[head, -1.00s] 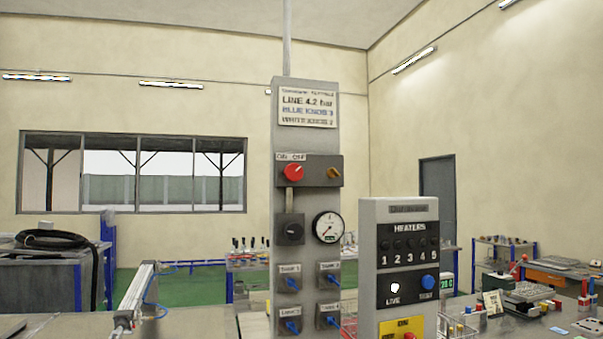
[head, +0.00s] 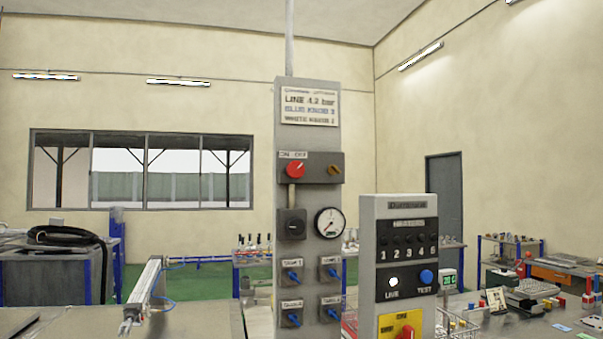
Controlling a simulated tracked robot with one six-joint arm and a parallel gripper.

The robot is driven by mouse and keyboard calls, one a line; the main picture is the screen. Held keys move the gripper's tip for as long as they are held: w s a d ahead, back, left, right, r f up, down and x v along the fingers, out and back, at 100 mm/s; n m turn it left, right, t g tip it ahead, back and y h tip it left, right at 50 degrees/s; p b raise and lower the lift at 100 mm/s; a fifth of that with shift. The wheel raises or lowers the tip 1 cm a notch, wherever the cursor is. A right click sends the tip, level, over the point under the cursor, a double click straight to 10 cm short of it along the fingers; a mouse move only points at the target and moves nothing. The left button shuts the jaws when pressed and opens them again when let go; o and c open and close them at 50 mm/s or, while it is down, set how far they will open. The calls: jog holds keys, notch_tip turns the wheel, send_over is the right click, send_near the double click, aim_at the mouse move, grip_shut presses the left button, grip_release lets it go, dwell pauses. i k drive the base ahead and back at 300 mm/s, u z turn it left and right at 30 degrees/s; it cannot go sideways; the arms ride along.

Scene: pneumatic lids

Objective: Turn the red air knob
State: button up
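The red air knob (head: 295,170) sits on a dark box in the upper part of a tall grey panel (head: 307,105), under an ON / OFF label. A small orange-brown knob (head: 334,170) is to its right on the same box. Below are a black knob (head: 291,223) and a round white gauge (head: 329,223). Several blue knobs (head: 293,275) are in the panel's lower part. A separate red knob on a yellow plate (head: 406,332) sits low on the heater box. My gripper is not in this view.
The grey heater box (head: 368,250) stands close in front, right of the panel. A pneumatic cylinder (head: 145,284) with a blue hose lies on the table at left. Benches with loose parts (head: 545,285) are at right. Black hoses (head: 62,236) lie on a bench at far left.

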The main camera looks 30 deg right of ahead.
aim_at(295, 168)
jog(key=k, duration=1.25)
jog(key=u, duration=0.65)
jog(key=i, duration=1.5)
jog(key=z, duration=0.1)
